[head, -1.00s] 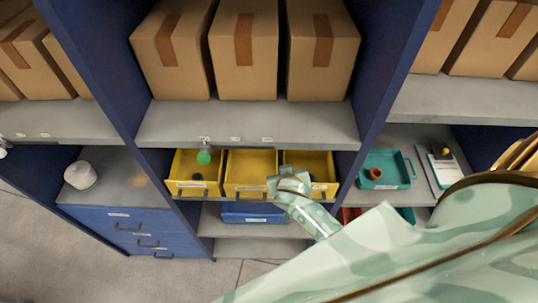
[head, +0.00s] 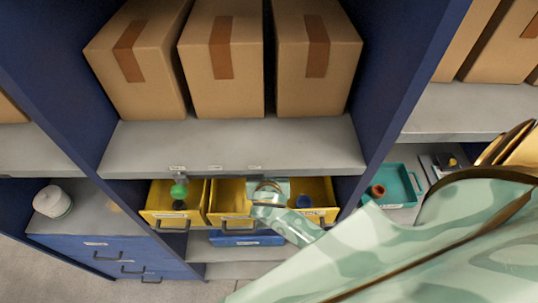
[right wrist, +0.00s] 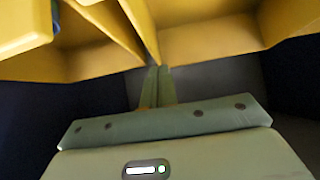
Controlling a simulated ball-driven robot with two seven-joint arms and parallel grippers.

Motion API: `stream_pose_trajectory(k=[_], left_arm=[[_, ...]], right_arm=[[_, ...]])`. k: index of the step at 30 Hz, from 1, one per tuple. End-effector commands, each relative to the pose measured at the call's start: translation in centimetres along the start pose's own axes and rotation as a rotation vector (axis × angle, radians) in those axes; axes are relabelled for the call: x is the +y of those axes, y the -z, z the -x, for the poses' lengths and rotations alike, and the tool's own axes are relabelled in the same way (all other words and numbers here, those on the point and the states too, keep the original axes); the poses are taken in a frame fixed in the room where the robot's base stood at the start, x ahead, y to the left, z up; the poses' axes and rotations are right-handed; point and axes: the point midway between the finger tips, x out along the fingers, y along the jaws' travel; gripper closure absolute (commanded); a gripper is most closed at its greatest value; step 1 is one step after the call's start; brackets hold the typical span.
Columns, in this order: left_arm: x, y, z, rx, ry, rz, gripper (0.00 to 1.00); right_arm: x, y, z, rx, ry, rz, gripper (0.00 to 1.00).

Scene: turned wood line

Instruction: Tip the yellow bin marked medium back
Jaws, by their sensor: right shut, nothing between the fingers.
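Three yellow bins sit side by side in the shelf bay in the head view: a left bin (head: 158,203), a middle bin (head: 222,206) and a right bin (head: 322,190). Their front labels are too small to read, so I cannot tell which is marked medium. My right gripper (head: 268,190) is in front of the middle and right bins, hiding part of both. In the right wrist view its fingers (right wrist: 157,84) are together and empty, pointing up toward the junction of two yellow bins (right wrist: 215,35) seen from below. Contact is unclear. My left gripper is not in view.
A green knob (head: 178,191) shows at the left bin. Cardboard boxes (head: 222,75) stand on the grey shelf (head: 235,145) above. A blue bin (head: 245,238) sits below. A teal tray (head: 400,182) is to the right, beyond a blue upright.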

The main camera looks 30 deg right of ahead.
Motion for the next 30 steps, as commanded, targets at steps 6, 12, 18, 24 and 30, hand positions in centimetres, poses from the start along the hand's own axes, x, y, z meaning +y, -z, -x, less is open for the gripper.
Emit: stream_pose_trajectory(k=[6,12,18,24,30], left_arm=[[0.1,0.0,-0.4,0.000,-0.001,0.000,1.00],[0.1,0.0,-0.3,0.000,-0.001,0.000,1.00],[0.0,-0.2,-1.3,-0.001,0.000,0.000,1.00],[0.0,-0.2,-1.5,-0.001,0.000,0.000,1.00],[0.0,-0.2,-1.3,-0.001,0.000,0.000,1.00]], right_arm=[[-0.1,-0.4,0.0,0.001,-0.001,-0.002,1.00],[-0.1,-0.4,0.0,0.001,-0.001,-0.001,1.00],[-0.1,-0.7,-1.4,0.000,-0.003,-0.005,1.00],[0.0,-0.5,-2.0,0.000,-0.003,-0.002,1.00],[0.0,-0.4,-1.9,0.000,-0.002,-0.002,1.00]])
